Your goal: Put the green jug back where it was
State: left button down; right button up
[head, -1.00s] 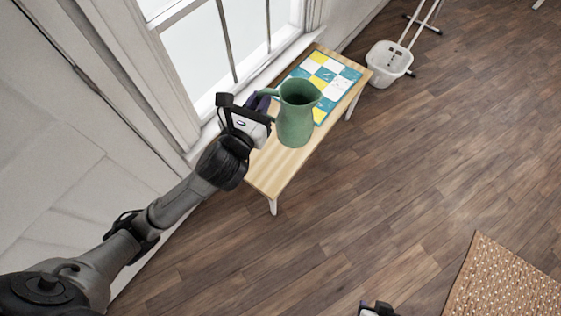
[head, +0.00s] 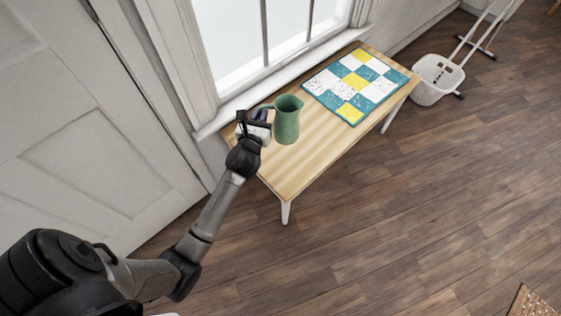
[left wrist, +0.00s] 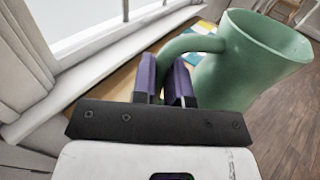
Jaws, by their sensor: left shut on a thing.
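The green jug (head: 287,122) is upright over the left part of the wooden table, left of the patchwork mat. I cannot tell whether its base touches the tabletop. My left gripper (head: 263,117) is at the jug's left side, shut on its handle. In the left wrist view, the two purple fingers (left wrist: 164,72) close around the handle, and the jug's body (left wrist: 256,60) fills the right side. The lower part of the jug is hidden there. My right gripper is not in view.
The wooden table (head: 312,147) stands under the window. A teal, white and yellow patchwork mat (head: 354,86) covers its right part. Bare tabletop lies between jug and mat. A white bucket (head: 436,82) stands on the floor beyond the table's right end.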

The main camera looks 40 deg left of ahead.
pick_arm(q)
notch_tip(320, 180, down, 13)
jog(key=s+a+b, duration=0.1)
jog(key=b, duration=0.6)
jog(key=shift+a+f+y, duration=0.2)
jog(key=shift+y, duration=0.1)
jog(key=shift+f, duration=0.15)
jog(key=c, duration=1.1)
grip_release()
jog(key=shift+c, duration=0.2)
